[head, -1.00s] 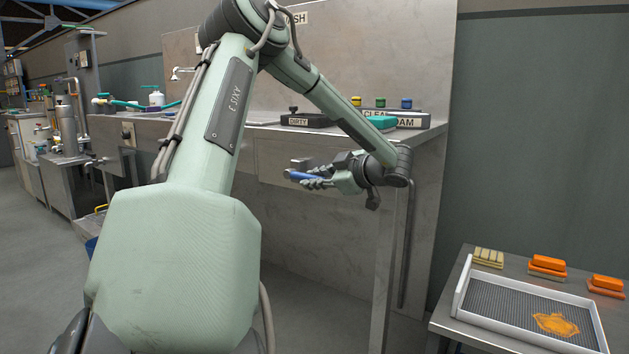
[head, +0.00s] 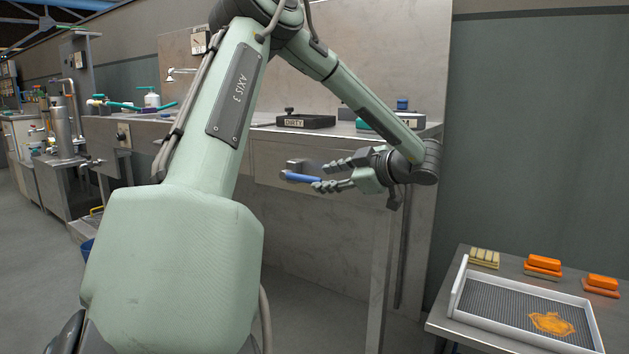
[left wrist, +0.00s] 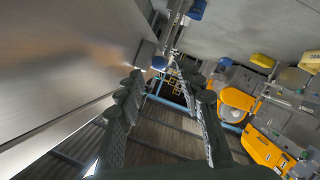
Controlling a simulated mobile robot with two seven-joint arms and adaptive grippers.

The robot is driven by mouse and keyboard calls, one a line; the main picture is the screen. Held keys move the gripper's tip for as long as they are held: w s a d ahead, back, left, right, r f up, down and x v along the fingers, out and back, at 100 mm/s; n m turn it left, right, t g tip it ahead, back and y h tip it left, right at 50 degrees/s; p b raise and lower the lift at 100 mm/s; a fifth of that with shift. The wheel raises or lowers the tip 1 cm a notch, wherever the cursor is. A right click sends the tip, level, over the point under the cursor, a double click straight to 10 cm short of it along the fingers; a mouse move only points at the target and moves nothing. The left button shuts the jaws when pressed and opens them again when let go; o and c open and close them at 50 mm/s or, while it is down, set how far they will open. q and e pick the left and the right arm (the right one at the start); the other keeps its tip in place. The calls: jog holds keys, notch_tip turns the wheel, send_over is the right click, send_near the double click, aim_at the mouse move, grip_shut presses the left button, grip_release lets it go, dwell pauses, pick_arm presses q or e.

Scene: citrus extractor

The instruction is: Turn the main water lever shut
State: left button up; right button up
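The main water lever has a blue handle (head: 300,177) on a grey metal body (head: 295,166), at the front panel below the counter edge. The handle points to the right, toward my left gripper. My left gripper (head: 328,174) is open, its fingers apart above and below the handle's outer end. It looks empty, and I cannot tell whether a finger touches the handle. In the left wrist view the open fingers (left wrist: 170,88) show with a blue piece (left wrist: 158,62) just past their tips, beside the panel. My right gripper is not in view.
A black DIRTY tray (head: 305,121) stands on the counter (head: 265,128) above the lever. A side table at the lower right bears a white-rimmed tray (head: 460,290) and orange sponges (head: 544,262). My left forearm hides part of the counter. Floor space below the counter looks clear.

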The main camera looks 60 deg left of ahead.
pick_arm(q)
jog(key=v, duration=0.5)
jog(key=shift+w+d, duration=0.1)
jog(key=shift+d, duration=0.2)
